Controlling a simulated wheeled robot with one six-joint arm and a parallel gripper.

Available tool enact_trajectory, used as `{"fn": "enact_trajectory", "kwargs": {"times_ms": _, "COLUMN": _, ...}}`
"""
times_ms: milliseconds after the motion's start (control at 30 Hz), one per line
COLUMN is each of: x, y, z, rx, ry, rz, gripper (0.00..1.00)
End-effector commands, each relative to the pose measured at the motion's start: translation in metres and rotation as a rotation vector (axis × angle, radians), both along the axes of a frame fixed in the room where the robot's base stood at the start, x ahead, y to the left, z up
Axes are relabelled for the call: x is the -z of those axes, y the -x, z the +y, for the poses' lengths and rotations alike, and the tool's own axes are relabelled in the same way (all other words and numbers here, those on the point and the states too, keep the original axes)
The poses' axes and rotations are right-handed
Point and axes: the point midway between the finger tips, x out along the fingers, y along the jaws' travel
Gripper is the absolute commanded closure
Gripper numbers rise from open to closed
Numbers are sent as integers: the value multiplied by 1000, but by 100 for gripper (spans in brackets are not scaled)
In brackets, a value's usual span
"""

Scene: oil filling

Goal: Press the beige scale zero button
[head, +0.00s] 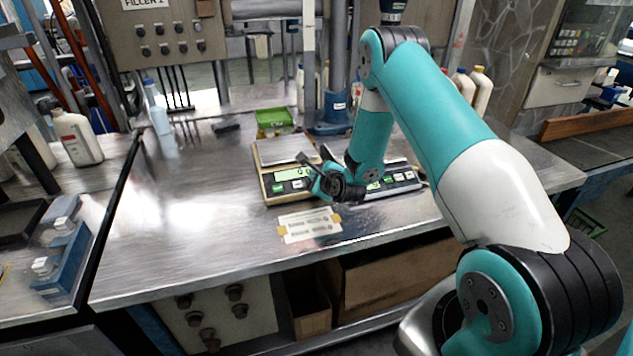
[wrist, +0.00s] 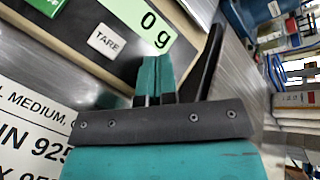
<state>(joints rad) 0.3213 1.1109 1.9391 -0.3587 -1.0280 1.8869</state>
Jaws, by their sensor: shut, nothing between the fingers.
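The beige scale (head: 267,186) stands on the steel bench, its green display lit. In the wrist view its display (wrist: 152,28) reads 0 g. A white TARE button (wrist: 106,41) sits beside the display. A green button (wrist: 45,4) is cut off at the top left edge, its label not readable; it also shows on the front panel in the head view (head: 278,189). My gripper (wrist: 154,62) is shut and empty, its teal fingertips near the display's lower edge. Whether they touch the scale cannot be told. In the head view my gripper (head: 316,184) covers the panel's right end.
A second, grey scale (head: 400,180) stands close on the right, partly hidden by my arm. A paper label (head: 309,226) lies in front of the beige scale. A green tray (head: 274,118) is behind it.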

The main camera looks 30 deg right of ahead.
Motion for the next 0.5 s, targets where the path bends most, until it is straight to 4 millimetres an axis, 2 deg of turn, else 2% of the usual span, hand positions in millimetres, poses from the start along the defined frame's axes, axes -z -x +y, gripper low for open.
{"fn": "enact_trajectory", "kwargs": {"times_ms": 500, "x": -3, "y": 1, "z": 0, "rx": 0, "ry": 1, "rz": 0, "gripper": 100}}
